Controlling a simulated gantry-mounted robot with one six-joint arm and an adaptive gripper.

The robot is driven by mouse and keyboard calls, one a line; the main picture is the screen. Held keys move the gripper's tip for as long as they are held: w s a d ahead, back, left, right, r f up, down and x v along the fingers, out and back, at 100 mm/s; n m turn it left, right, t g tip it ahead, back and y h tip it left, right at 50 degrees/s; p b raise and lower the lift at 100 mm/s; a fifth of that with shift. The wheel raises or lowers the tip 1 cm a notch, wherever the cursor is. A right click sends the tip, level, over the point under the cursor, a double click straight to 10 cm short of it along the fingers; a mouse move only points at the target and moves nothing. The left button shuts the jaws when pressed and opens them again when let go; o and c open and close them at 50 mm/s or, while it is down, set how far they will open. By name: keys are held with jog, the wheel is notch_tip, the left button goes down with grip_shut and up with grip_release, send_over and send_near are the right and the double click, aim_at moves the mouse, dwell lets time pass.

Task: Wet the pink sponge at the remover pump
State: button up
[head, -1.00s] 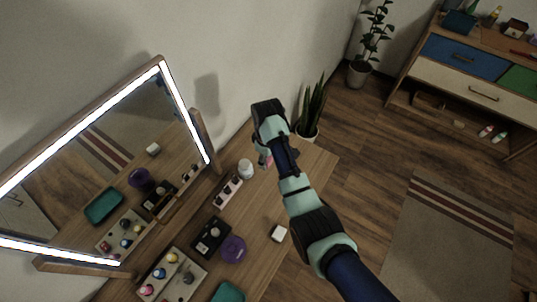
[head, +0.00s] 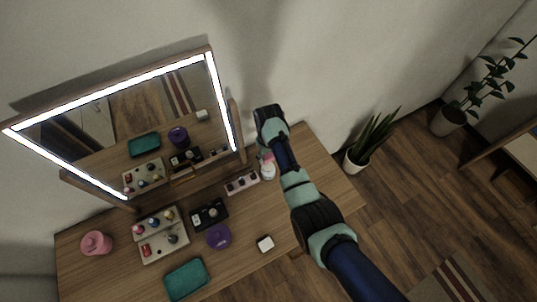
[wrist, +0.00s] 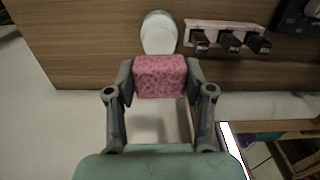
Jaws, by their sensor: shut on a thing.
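The pink sponge (wrist: 160,76) is a speckled block gripped between both fingers of my gripper (wrist: 160,88) in the wrist view. The white remover pump (wrist: 159,33) stands just beyond it, and the sponge overlaps its near end in that view. In the head view, a bit of the pink sponge (head: 267,157) shows right at the top of the white pump (head: 268,172), below my gripper. I cannot tell whether the sponge touches the pump. My arm hides part of the sponge and gripper in the head view.
A bottle rack (head: 242,183), a black box (head: 209,215), a purple jar (head: 219,236) and a white block (head: 265,244) are left of my arm. A teal tray (head: 186,279) and pink jar (head: 96,243) lie farther left. The lit mirror (head: 130,125) stands behind.

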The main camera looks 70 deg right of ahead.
aim_at(268, 166)
jog(key=shift+f+b, duration=2.25)
jog(key=shift+f, duration=0.25)
jog(key=shift+f+b, duration=0.55)
jog(key=shift+f, duration=0.35)
notch_tip(268, 166, up, 7)
jog(key=p, duration=0.7)
jog(key=shift+r, duration=0.1)
